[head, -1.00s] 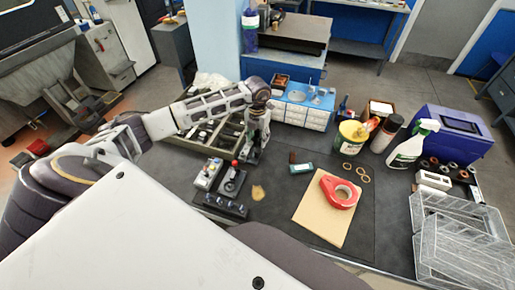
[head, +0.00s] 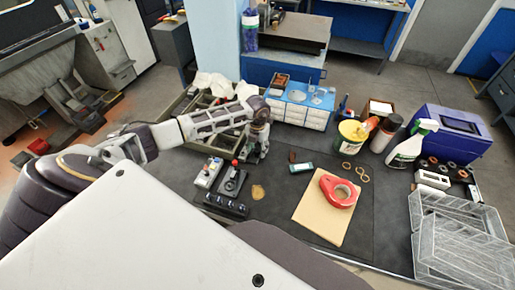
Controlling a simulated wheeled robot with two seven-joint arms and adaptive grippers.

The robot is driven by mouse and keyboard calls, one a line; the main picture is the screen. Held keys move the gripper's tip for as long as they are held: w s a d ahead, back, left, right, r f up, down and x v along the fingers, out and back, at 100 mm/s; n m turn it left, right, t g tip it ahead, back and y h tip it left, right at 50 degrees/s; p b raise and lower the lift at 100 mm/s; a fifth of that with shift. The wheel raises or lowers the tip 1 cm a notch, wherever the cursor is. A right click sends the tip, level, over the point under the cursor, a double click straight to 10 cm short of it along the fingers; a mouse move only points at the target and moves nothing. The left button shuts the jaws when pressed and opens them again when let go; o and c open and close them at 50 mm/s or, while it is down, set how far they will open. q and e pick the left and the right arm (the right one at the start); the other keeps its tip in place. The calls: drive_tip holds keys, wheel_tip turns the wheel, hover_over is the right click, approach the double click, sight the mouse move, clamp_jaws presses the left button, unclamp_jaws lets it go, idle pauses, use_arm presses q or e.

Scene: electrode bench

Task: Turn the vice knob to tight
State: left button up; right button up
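My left arm comes in from the left. Its gripper (head: 257,146) points down at the dark bench mat, just right of a small dark unit with a red ball-topped lever (head: 234,163). The gripper and wrist cover what is directly beneath them. I cannot make out the vice or its knob clearly; grey metal parts show around the fingers, but I cannot separate them from the gripper. Whether the fingers are open or touching anything is too small to tell. My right gripper is not in view.
A grey compartment tray (head: 190,101) lies behind my forearm. A white-and-blue drawer box (head: 304,113) stands beyond the gripper. A control box (head: 208,172) and a black knob strip (head: 225,205) sit nearer. Red tape (head: 330,186) lies on a tan board (head: 318,222). Mat between is mostly clear.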

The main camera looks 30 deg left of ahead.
sight(258, 151)
use_arm(q)
drive_tip(key=c, duration=1)
drive_tip(key=shift+m+b, duration=0.4)
drive_tip(key=o, duration=1)
drive_tip(key=shift+o, duration=0.2)
wheel_tip(258, 151, up, 12)
